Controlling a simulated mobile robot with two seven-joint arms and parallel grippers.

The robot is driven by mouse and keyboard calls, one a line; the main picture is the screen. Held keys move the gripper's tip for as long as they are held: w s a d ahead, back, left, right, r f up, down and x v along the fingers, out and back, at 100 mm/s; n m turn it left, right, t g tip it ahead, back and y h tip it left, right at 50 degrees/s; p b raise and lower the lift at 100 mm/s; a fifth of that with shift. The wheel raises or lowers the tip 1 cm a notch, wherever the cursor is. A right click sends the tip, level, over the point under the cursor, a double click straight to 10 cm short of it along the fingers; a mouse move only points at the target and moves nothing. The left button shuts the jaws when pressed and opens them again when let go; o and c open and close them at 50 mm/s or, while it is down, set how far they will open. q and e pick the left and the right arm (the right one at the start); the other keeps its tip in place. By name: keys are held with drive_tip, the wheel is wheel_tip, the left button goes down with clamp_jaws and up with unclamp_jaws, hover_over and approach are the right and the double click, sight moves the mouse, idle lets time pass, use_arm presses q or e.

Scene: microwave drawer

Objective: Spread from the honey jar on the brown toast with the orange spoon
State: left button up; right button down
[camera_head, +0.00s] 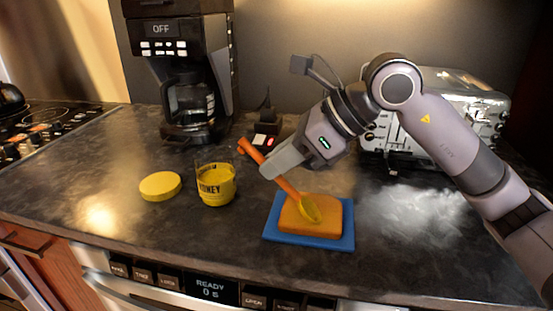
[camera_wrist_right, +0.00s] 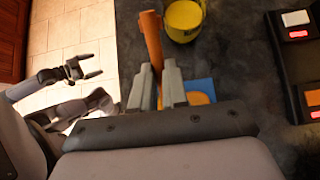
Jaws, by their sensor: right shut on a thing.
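The honey jar (camera_head: 215,188) stands open on the counter, yellow inside; the right wrist view also shows it (camera_wrist_right: 184,18). The brown toast (camera_head: 290,222) lies on a blue board (camera_head: 272,234). My right gripper (camera_head: 270,171) is shut on the handle of the orange spoon (camera_head: 286,187), left of and above the toast. The spoon is tilted, its yellowish bowl down over the toast's top; I cannot tell whether it touches. In the right wrist view the handle (camera_wrist_right: 152,40) rises between the fingers. My left gripper (camera_wrist_right: 83,67) is open and empty over the floor.
A yellow lid (camera_head: 160,186) lies left of the jar. A coffee maker (camera_head: 185,75) stands behind, and a silver toaster (camera_head: 455,105) is at back right behind my right arm. The counter's front edge is close to the board. Counter left of the lid is clear.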

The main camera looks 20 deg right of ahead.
drive_tip(key=shift+s+d+f, duration=0.1)
drive_tip(key=shift+d+f, duration=0.05)
drive_tip(key=shift+s+d+r+b, duration=0.2)
drive_tip(key=shift+s+d+b, duration=0.35)
drive_tip(key=shift+s+d, duration=0.35)
drive_tip(key=shift+w, duration=0.15)
drive_tip(key=shift+w+a+p, duration=0.3)
drive_tip(key=shift+w+a, duration=0.1)
drive_tip(key=shift+w+a+f, duration=0.1)
drive_tip(key=shift+w+a, duration=0.4)
drive_tip(key=shift+a, duration=0.2)
drive_tip(key=shift+p, duration=0.3)
